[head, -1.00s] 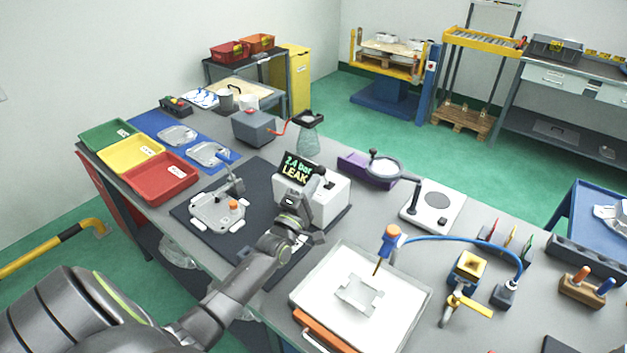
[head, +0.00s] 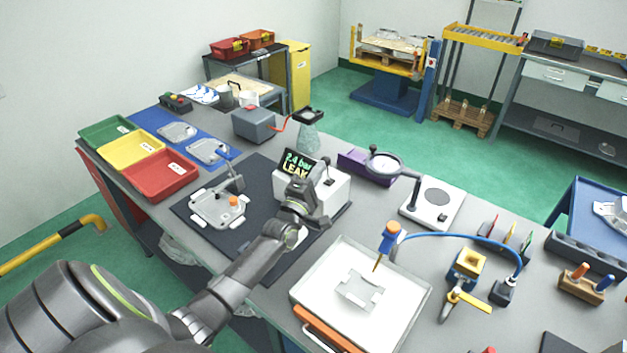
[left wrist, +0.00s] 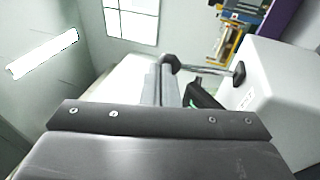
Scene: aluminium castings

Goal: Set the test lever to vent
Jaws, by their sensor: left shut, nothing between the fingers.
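The leak tester (head: 335,188) is a white box on the dark mat. Its tilted display (head: 296,162) reads "2.4 bar LEAK" in green and yellow. A small dark lever with a black knob (head: 328,181) stands on its top; a black knob on a thin rod also shows in the left wrist view (left wrist: 239,72). My left gripper (head: 299,178) is shut and empty, over the tester's left side, just left of the lever. In the left wrist view its fingers (left wrist: 166,84) lie left of the tester's white housing (left wrist: 278,85). Lever contact cannot be told. My right gripper is out of view.
A cast housing (head: 217,207) sits in a fixture left of the tester. A white tray (head: 408,310) lies in front on the right. Bare mat lies between fixture and tester.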

